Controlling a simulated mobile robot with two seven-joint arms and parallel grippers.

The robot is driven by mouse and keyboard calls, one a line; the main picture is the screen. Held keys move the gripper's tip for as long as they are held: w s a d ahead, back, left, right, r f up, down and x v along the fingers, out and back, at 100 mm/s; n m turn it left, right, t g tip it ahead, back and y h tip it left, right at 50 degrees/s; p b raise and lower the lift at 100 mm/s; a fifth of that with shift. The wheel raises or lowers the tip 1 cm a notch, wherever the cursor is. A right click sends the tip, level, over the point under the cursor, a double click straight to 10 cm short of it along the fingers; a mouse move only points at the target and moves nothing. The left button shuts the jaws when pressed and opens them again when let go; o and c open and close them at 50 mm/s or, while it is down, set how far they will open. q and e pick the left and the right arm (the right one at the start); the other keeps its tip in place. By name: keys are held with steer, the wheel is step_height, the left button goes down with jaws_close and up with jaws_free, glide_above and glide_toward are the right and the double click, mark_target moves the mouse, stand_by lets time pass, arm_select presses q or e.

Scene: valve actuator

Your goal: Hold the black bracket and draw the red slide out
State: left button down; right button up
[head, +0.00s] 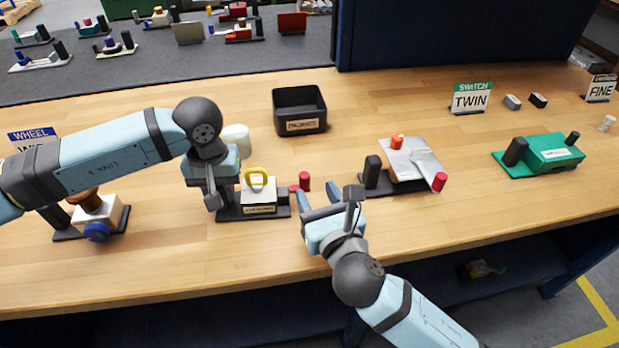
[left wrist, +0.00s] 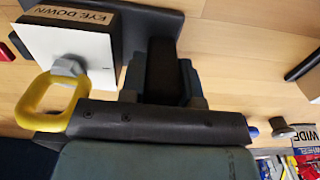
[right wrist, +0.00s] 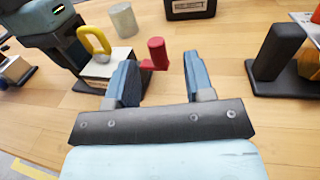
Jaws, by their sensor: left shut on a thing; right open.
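The unit is a white block (head: 260,193) with a yellow ring on top (head: 257,178), on a black base (head: 238,212). The black bracket (left wrist: 161,68) is an upright post beside the block; my left gripper (left wrist: 160,75) is shut around it, hiding most of it in the head view. The red slide (head: 304,182) has an upright round knob and a flat bar sticking out of the block's right side. My right gripper (head: 330,193) is open and empty, just in front and to the right of the knob. In the right wrist view the red knob (right wrist: 157,52) shows beyond and between the fingers, apparently untouched.
A black bin (head: 300,110) stands behind. A white cylinder (head: 236,139) stands behind the unit. A grey unit with red knobs (head: 415,160) is to the right, a green unit (head: 545,153) farther right, and a wheel unit (head: 100,213) at left. The table front is clear.

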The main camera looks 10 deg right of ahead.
arm_select(q)
steer(key=shift+a+f, duration=0.2)
steer(key=shift+f, duration=0.05)
arm_select(e)
steer(key=s, duration=0.4)
steer(key=s+d, duration=0.1)
steer(key=s, duration=0.1)
steer(key=shift+s, duration=0.1)
